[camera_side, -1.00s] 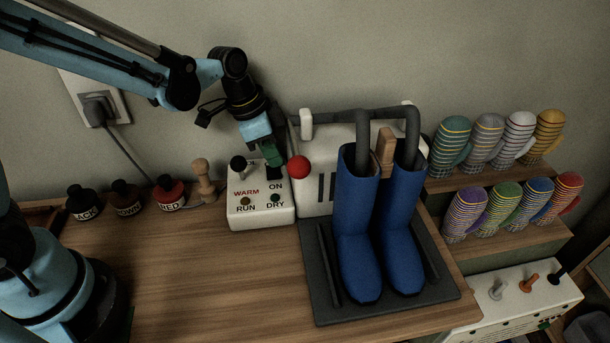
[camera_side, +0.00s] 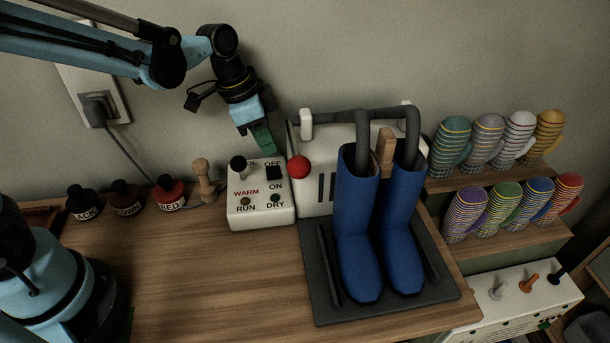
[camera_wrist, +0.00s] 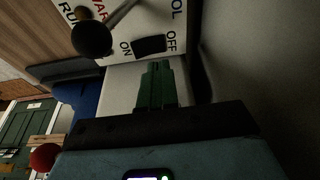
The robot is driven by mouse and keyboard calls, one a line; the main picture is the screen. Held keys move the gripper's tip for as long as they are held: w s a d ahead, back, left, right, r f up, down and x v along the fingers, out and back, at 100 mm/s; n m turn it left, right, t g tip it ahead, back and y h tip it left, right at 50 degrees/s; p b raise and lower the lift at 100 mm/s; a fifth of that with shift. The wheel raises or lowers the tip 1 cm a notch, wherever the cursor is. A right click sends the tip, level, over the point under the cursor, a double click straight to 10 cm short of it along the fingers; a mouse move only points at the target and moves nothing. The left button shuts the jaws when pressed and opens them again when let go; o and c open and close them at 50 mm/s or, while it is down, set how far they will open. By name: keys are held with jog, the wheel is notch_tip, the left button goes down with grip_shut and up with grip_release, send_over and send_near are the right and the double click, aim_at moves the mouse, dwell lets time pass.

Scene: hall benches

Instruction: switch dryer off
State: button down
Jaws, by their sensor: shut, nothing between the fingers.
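The dryer's white control box (camera_side: 261,213) stands on the bench, left of the dryer body (camera_side: 315,190). Its black rocker switch (camera_side: 273,173) lies between the OFF and ON labels; it also shows in the wrist view (camera_wrist: 149,45). I cannot tell which side of the rocker is pressed in. A black-knobbed lever (camera_side: 238,163) stands left of it. The RUN lamp (camera_side: 245,201) looks dull amber and the DRY lamp (camera_side: 275,198) dark. My gripper (camera_side: 263,142), with green fingers, is shut and empty, above the back of the box and apart from the rocker. Its fingers also show in the wrist view (camera_wrist: 156,84).
A red ball knob (camera_side: 299,167) sits beside the box. Blue boots (camera_side: 357,220) stand on a dark tray (camera_side: 322,305) under grey pipes (camera_side: 345,117). A wooden peg (camera_side: 204,180) and several small labelled bottles (camera_side: 169,192) stand left.

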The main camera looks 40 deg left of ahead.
notch_tip(320, 180, up, 6)
jog(key=a, duration=0.2)
jog(key=shift+s+a, duration=0.15)
jog(key=s+a+f+n+t+y, duration=0.1)
jog(key=s+a+n+t, duration=0.3)
jog(key=s+n, duration=0.4)
jog(key=shift+s+f+n+t+y, duration=0.35)
jog(key=shift+s+y, duration=0.35)
jog(key=shift+s, duration=0.5)
